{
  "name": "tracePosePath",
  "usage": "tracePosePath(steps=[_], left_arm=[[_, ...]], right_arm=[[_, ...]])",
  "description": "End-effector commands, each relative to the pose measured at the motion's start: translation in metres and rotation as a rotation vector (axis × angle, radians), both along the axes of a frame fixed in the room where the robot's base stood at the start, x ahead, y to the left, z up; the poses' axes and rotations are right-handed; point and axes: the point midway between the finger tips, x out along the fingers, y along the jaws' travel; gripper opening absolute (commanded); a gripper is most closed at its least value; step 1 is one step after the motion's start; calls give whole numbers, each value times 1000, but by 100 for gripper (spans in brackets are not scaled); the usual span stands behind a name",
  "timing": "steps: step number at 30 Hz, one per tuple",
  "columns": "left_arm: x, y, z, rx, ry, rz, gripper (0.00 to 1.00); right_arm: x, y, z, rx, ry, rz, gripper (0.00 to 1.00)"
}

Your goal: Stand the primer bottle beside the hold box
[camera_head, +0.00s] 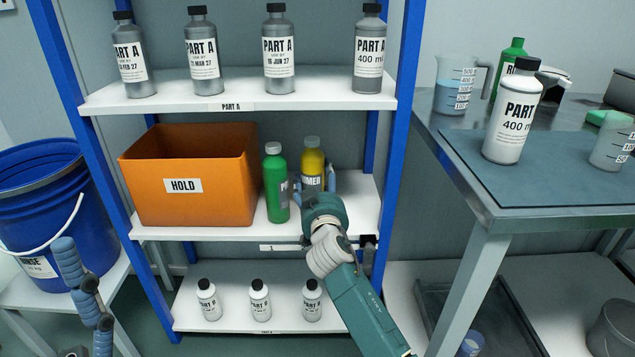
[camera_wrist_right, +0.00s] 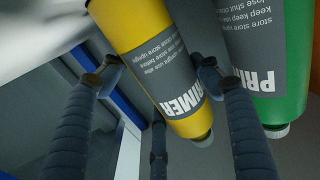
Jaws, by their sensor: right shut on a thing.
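The orange hold box (camera_head: 228,197), with a HOLD label, sits on the middle shelf. A green bottle (camera_head: 275,205) stands just right of it. A yellow bottle (camera_head: 312,158) stands upright right of the green one; in the right wrist view both the yellow bottle (camera_wrist_right: 148,40) and the green bottle (camera_wrist_right: 290,60) read PRIMER. My right gripper (camera_head: 318,185) is shut on the yellow bottle, whose lower part it hides in the head view. In the right wrist view the fingers (camera_wrist_right: 160,85) lie either side of it. My left gripper (camera_head: 80,270) shows only partly at the lower left.
Grey PART A bottles (camera_head: 203,60) stand on the top shelf and small white ones (camera_head: 260,300) on the bottom shelf. Blue posts (camera_head: 400,100) frame the shelves. A blue bucket (camera_head: 45,215) stands left; a bench (camera_head: 465,185) with bottles and beakers stands right.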

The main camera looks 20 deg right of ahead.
Motion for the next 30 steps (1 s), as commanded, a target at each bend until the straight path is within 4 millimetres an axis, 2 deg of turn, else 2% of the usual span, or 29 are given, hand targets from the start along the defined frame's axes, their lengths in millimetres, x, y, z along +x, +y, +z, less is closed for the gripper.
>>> tracePosePath(steps=[5,6,18,20,24,27,30], left_arm=[[0,0,-5,0,1,0,70],[0,0,-3,1,2,0,70],[1,0,2,1,3,0,70],[1,0,4,1,3,0,70],[0,0,14,1,2,0,70],[12,-2,17,16,49,5,70],[32,-8,11,45,136,9,70]], right_arm=[[0,0,-3,0,-3,0,27],[0,0,-2,0,0,0,72],[-2,1,2,0,1,0,72],[-10,3,1,1,1,1,72],[-38,8,2,3,3,1,72],[-61,12,2,4,2,0,72],[-78,16,1,3,1,0,72]])
